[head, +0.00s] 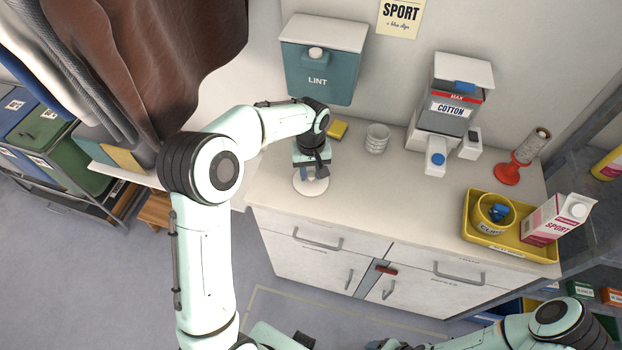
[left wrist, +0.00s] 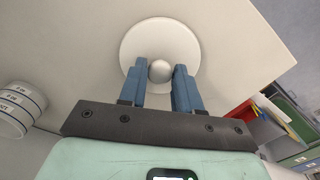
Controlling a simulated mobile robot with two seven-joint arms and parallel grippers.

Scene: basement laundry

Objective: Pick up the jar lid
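The jar lid is a white disc with a round knob (head: 310,185), lying at the front left of the white counter; it also shows in the left wrist view (left wrist: 160,32). My left gripper (head: 312,176) points down over the lid. In the left wrist view its blue fingers (left wrist: 160,76) stand on either side of the knob, very close to it. Whether they press on the knob cannot be told. Only part of my right arm (head: 540,325) shows at the bottom right; its gripper is not clearly visible.
A cotton box (head: 449,105) and a yellow tray (head: 468,226) are to the right. The counter's front middle is clear.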

